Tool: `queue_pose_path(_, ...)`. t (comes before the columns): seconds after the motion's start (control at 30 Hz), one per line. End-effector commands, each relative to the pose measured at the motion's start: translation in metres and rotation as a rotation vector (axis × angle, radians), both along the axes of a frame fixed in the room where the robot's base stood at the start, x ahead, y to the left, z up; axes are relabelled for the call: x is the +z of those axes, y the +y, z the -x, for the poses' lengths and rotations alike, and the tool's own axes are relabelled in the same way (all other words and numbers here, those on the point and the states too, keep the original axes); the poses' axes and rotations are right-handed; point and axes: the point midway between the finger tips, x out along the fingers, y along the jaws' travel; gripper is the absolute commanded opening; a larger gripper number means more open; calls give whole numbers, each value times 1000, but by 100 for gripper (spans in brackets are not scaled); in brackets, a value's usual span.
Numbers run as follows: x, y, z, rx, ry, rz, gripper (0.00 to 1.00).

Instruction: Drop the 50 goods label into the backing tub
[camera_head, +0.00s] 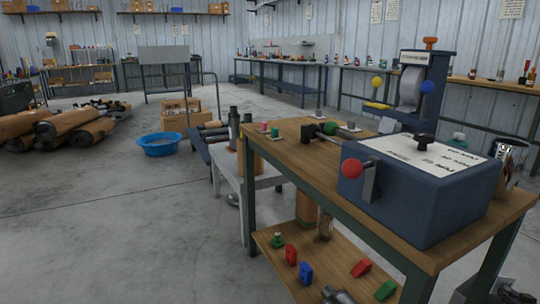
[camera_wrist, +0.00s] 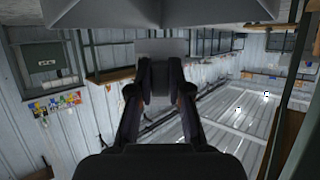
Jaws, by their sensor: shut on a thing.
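My gripper (camera_wrist: 160,80) shows in the wrist view, its two fingers closed together on a small flat grey piece, the label (camera_wrist: 162,46). No print on the label can be read. My gripper is not in the head view. A round blue tub (camera_head: 160,144) stands on the concrete floor left of the workbench in the head view. Something small lies inside it but is too small to make out. I cannot see the tub in the wrist view, and the gripper's distance from it cannot be told.
A low grey table (camera_head: 262,180) and a cardboard box (camera_head: 180,112) stand near the tub. Wrapped mufflers (camera_head: 65,122) lie left. The front-left floor is clear.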

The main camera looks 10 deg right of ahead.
Motion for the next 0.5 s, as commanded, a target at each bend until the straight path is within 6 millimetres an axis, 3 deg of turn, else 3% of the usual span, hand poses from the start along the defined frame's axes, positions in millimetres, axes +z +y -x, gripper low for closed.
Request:
queue_pose_path(0.03, 0, 0, 0, 0, 0, 0, 20)
queue_pose_path(0.3, 0, 0, 0, 0, 0, 0, 47)
queue_pose_path(0.5, 0, 0, 0, 0, 0, 0, 47)
